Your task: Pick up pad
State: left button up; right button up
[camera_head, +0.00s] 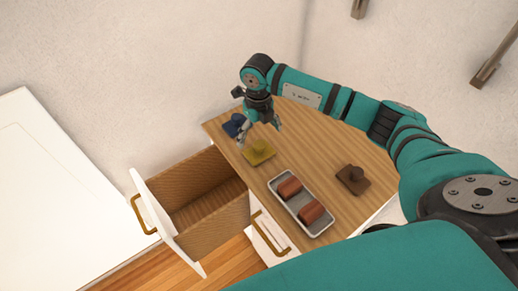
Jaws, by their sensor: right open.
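Three small pads with a raised part on top lie on the wooden cabinet top (330,150). The yellow pad (262,157) is near the left edge. The dark blue pad (232,128) is behind it, partly hidden by my right gripper. The brown pad (353,180) is on the right. Which one the task means cannot be told. My right gripper (259,133) is open and points down, just above and behind the yellow pad, with nothing between its fingers. My left gripper is not in view.
A grey tray (320,232) with two reddish-brown cylinders (289,188) stands near the front edge. An open, empty drawer (205,190) sticks out to the left below the top. A white cabinet (55,185) is at far left. The wall rises close behind.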

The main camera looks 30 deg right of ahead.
aim_at(259, 144)
notch_tip(259, 144, down, 2)
jog(key=f, duration=0.1)
jog(key=f+p, duration=0.1)
jog(key=f, duration=0.1)
jog(key=shift+s+f, duration=0.3)
jog(key=shift+f, duration=0.6)
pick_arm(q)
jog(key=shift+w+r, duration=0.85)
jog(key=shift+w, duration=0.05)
pick_arm(e)
jog(key=c, duration=1.1)
jog(key=shift+w+r, duration=0.1)
jog(key=shift+r, duration=0.05)
